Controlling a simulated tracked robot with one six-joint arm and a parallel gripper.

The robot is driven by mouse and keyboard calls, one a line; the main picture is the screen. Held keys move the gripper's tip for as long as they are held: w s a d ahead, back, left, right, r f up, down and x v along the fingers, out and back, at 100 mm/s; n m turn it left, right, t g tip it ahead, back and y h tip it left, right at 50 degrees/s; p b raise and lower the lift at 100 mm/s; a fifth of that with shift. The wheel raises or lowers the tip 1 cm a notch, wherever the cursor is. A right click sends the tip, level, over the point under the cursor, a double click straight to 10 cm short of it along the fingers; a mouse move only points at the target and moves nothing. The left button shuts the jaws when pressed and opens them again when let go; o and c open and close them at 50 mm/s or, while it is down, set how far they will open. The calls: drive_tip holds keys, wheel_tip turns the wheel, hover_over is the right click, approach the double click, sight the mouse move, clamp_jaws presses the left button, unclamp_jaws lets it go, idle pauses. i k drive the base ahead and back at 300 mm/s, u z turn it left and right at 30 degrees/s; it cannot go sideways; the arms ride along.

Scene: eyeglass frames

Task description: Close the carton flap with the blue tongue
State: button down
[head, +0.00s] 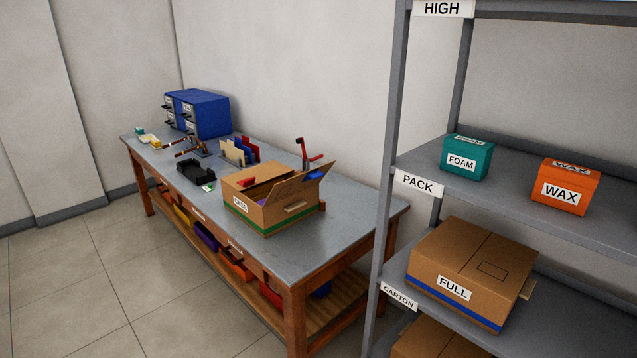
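An open brown carton (270,216) with a white label and a green stripe stands on the near half of the workbench. Its flaps are raised at different angles. The raised right flap (325,178) leans outward, and a blue piece (313,176), which looks like the tongue, shows at its inner side. A red item (247,182) shows at the carton's left opening; the rest of the inside is mostly hidden by the flaps. My gripper is not in this view.
The grey workbench (262,256) stands along the wall, its near right end clear. A black tray (195,172), upright cards (235,153) and blue drawers (203,114) stand farther back. Shelving at right holds a teal FOAM box (467,162), an orange WAX box (564,188) and a FULL carton (465,268).

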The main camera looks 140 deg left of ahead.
sight(281, 190)
drive_tip(key=u, duration=4.65)
drive_tip(key=i, duration=0.95)
drive_tip(key=z, duration=0.1)
